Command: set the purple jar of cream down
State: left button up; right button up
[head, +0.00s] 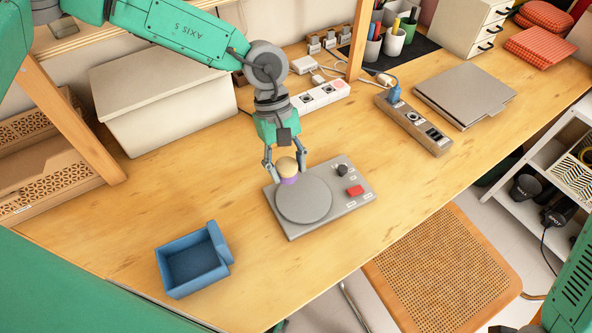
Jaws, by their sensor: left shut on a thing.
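The jar of cream (288,181) has a purple body and a tan lid. It is upright at the back edge of the round grey plate of a flat grey device (284,224). My left gripper (286,169) comes down from above and is shut on the jar, with one finger on each side. I cannot tell whether the jar's base touches the plate.
An open blue box (193,262) stands at the front left. A white lidded box (160,100), power strips (414,125) and a grey laptop-like slab (464,95) stand farther back. Bare wood lies between the blue box and the device. A woven stool (440,270) is below the table edge.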

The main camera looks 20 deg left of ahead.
pick_arm(q)
jog(key=d+r+n+t+p, duration=0.1)
jog(key=d+r+n+p, duration=0.2)
jog(key=n, duration=0.1)
send_near(310, 200)
jog(key=shift+s+d+f+n+t+h, duration=0.35)
jog(key=shift+s+d+f, duration=0.2)
jog(key=shift+s+f, duration=0.25)
notch_tip(310, 200, down, 3)
jog(key=shift+p, duration=0.35)
jog(key=shift+f, duration=0.4)
jog(key=shift+w+d, duration=0.1)
pick_arm(e)
jog(key=r, duration=0.5)
jog(key=shift+w+d, duration=0.1)
jog(key=shift+d, duration=0.1)
